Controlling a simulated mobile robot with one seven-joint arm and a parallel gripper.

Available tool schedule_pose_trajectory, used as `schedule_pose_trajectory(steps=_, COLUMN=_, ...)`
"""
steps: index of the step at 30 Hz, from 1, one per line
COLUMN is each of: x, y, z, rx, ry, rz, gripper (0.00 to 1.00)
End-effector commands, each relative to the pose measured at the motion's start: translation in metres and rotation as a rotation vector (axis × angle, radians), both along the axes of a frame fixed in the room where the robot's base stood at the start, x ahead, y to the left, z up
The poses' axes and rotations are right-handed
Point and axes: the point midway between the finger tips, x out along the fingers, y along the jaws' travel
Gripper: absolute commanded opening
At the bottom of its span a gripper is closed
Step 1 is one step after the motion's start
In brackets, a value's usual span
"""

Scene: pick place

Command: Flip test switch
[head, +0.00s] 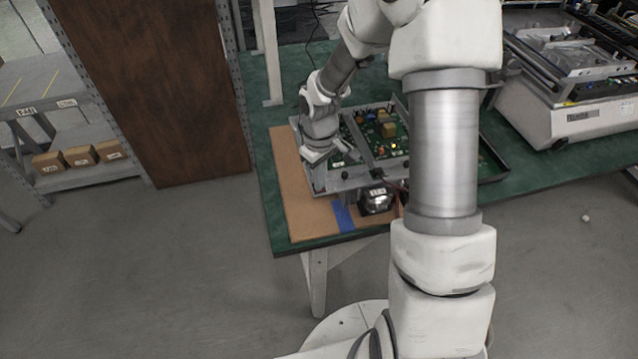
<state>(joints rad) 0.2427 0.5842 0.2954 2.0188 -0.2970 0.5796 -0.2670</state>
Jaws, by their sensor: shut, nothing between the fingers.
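A test fixture with a green circuit board (372,128) in a grey metal frame (350,181) sits on the green workbench. My gripper (345,153) is at the left part of the frame, over or beside the board's near left area. Its fingers look small here and are shut with nothing held. I cannot tell whether it touches the fixture. A dark box with a round clear front (376,201) stands at the frame's near edge. I cannot make out the test switch itself. My arm hides the right part of the fixture.
A brown board (290,190) with blue tape (343,216) lies under the fixture on the green bench (540,160). A white machine (575,115) stands at the right. A shelf with small boxes (80,156) and a brown panel (150,80) are at the left.

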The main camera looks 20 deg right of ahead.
Motion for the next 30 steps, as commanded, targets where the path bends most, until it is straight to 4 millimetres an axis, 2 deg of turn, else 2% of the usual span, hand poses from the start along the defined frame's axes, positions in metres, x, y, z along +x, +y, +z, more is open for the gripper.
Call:
schedule_pose_trajectory(steps=22, x=0.000, y=0.000, z=0.063, rx=0.000, ry=-0.001, rz=0.000, gripper=0.00)
schedule_pose_trajectory(steps=30, x=0.000, y=0.000, z=0.068, rx=-0.001, ry=0.000, rz=0.000, gripper=0.00)
